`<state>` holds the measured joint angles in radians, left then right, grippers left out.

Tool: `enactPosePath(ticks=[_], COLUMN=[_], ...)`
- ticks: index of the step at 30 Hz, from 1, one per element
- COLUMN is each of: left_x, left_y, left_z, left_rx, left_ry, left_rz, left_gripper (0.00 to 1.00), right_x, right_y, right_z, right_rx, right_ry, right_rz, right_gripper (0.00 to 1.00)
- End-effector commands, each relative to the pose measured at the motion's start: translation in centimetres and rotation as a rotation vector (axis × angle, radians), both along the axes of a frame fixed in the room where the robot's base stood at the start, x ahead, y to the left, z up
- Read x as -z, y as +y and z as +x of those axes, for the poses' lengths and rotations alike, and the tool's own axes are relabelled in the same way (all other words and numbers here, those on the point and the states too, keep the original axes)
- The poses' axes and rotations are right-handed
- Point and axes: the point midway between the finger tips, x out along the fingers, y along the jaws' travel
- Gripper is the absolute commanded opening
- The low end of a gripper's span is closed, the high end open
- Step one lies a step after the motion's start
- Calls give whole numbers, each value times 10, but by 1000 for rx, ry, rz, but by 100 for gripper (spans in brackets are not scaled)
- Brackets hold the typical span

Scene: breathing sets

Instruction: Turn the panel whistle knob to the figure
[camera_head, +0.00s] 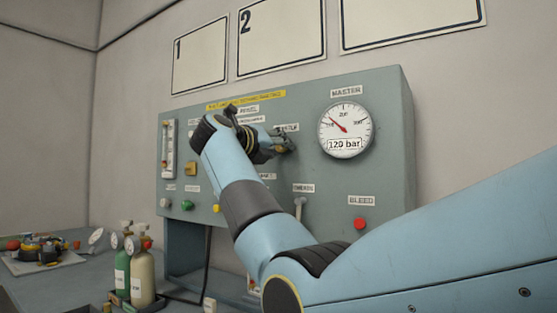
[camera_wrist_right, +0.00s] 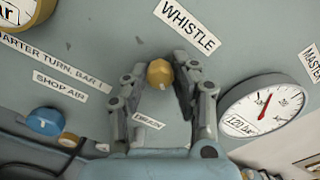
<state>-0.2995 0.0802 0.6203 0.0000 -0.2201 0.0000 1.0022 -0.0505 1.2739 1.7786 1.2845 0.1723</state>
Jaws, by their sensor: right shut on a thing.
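The whistle knob is a small brass-yellow knob (camera_wrist_right: 159,73) below the WHISTLE label (camera_wrist_right: 187,25) in the right wrist view. My right gripper (camera_wrist_right: 163,80) is shut on it, with one finger on each side. In the head view my right gripper (camera_head: 278,143) is at the panel (camera_head: 390,180), and the gripper and arm hide much of the knob. A round white gauge (camera_head: 345,130) marked MASTER reads 120 bar; its red needle points up and left. The gauge also shows in the wrist view (camera_wrist_right: 266,108). My left gripper is not in view.
A red BLEED button (camera_head: 360,224) and a pale lever (camera_head: 299,208) are on the lower panel. A blue SHOP AIR knob (camera_wrist_right: 48,122) is left of my fingers in the wrist view. Green and cream cylinders (camera_head: 142,275) stand on the bench at the left.

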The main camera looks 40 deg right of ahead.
Motion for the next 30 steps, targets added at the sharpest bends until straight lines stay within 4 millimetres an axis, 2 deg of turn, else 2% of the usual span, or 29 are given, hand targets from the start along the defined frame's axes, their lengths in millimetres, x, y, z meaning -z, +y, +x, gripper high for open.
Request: enactPosePath(ticks=[1,15,30], left_x=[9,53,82], left_y=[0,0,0], left_z=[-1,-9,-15], left_rx=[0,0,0], left_ry=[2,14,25], left_rz=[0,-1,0], left_gripper=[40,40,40], right_x=[6,6,5], right_y=[0,1,1], right_z=[1,1,1], right_rx=[0,0,2], right_ry=[-38,-447,-778], right_rz=[19,189,327], right_gripper=[0,0,0])
